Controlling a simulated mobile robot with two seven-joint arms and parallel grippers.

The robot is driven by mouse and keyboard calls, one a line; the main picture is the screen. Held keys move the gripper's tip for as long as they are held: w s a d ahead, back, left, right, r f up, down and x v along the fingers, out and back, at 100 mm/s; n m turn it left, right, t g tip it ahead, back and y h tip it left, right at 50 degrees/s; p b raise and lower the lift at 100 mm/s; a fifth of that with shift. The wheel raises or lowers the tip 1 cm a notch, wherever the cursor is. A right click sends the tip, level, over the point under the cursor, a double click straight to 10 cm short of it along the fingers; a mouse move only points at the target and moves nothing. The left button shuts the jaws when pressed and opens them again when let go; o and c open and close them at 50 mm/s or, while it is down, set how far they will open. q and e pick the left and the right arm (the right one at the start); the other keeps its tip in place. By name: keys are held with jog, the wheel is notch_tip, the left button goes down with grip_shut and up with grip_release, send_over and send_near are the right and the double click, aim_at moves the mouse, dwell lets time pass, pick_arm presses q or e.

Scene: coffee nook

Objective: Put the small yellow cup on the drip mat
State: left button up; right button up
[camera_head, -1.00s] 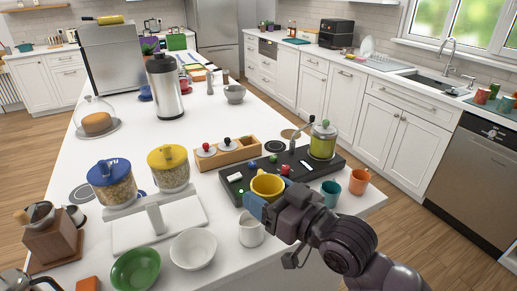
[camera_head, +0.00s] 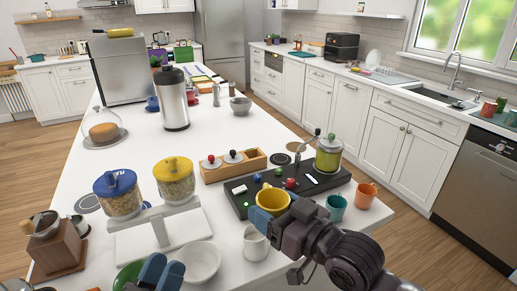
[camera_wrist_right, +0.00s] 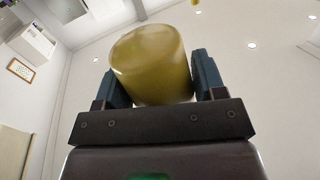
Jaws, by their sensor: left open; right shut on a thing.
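The small yellow cup (camera_head: 272,197) is held in my right gripper (camera_head: 267,212), with its open top showing in the head view. In the right wrist view the cup (camera_wrist_right: 150,62) sits between the two blue fingers of the right gripper (camera_wrist_right: 155,85). The cup is at the front edge of a long black slab (camera_head: 326,181), which may be the drip mat. I cannot tell whether the cup touches it. My left gripper (camera_head: 162,272) is open and empty at the bottom edge, beside the white bowl (camera_head: 198,262).
Green and red balls and a lidded green jar (camera_head: 328,155) are on the slab. A teal cup (camera_head: 337,207) and an orange cup (camera_head: 365,195) stand to its right. A white jug (camera_head: 255,244) is just in front. A wooden box (camera_head: 228,172) lies behind.

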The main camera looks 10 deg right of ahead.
pick_arm(q)
jog(key=w+d+r+n+g+h, duration=0.1)
jog(key=d+r+n+g+h, duration=0.1)
jog(key=d+r+n+g, duration=0.95)
jog(key=w+d+r+n+g+h, duration=0.1)
jog(key=d+r+n+g+h, duration=0.2)
jog(key=d+r+n+g, duration=0.85)
jog(key=w+a+f+n+y, duration=0.1)
jog(key=w+a+n+y, duration=0.1)
jog(key=y, duration=0.3)
jog(key=w+a+f+n+y, duration=0.2)
jog(key=n+y, duration=0.1)
jog(key=y, duration=0.1)
jog(key=w+a+f+n+t+y, duration=0.1)
jog(key=w+f+n+y, duration=0.1)
jog(key=y, duration=0.3)
jog(key=shift+w+a+f+n+y, duration=0.15)
jog(key=shift+w+a+n+y, duration=0.2)
jog(key=shift+n, duration=0.45)
jog(key=f, duration=1.2)
jog(key=shift+s+d, duration=0.2)
jog(key=shift+d, duration=0.1)
pick_arm(e)
jog(key=shift+r, duration=0.1)
